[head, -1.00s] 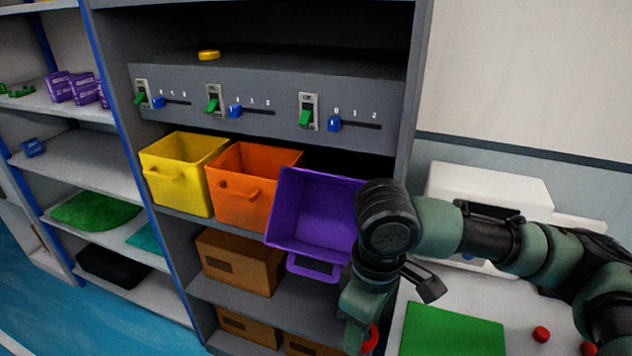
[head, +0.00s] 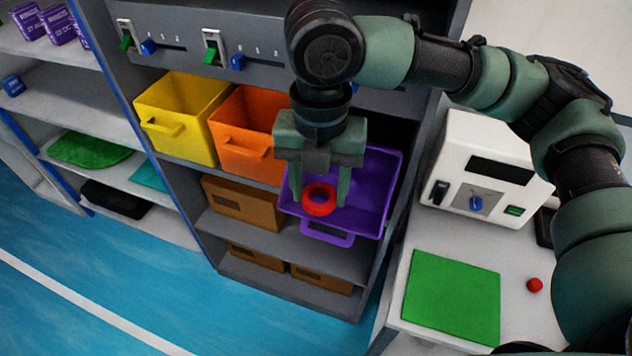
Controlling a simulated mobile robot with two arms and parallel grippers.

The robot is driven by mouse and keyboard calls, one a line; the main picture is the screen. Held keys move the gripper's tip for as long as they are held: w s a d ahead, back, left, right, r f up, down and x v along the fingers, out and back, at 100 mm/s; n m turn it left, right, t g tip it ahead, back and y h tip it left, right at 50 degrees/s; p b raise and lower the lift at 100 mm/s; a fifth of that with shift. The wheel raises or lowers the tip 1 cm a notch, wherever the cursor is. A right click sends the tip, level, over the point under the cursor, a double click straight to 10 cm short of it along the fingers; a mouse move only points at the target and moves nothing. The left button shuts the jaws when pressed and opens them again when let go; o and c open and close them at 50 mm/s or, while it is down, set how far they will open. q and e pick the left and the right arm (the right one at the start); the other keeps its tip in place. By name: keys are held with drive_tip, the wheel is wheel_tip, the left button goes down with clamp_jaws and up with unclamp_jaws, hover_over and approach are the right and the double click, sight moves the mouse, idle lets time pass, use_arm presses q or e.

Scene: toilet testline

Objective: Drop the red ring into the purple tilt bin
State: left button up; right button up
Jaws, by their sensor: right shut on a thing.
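The red ring (head: 319,212) is held between the fingers of my right gripper (head: 319,198), which points down. In the head view the ring overlaps the open mouth of the purple tilt bin (head: 375,200). The bin is tilted forward on the grey shelf unit, its handle (head: 328,234) low at the front. My right gripper hides part of the bin's left side and interior. I cannot tell the exact height of the ring above the bin floor. My left gripper is not in view.
An orange bin (head: 240,140) and a yellow bin (head: 180,110) stand left of the purple bin. Brown boxes (head: 240,203) sit below. At the right, a white table holds a green mat (head: 452,297), a red button-like object (head: 535,285) and a white device (head: 490,150).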

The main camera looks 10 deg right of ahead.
drive_tip(key=w+d+f+b, duration=0.2)
drive_tip(key=w+d+b, duration=0.2)
drive_tip(key=w+b, duration=0.1)
drive_tip(key=shift+w+d, duration=0.35)
drive_tip(key=shift+w, duration=0.4)
drive_tip(key=shift+r, duration=0.1)
drive_tip(key=o, duration=1.4)
wheel_tip(320, 180, up, 8)
drive_tip(key=shift+b, duration=0.4)
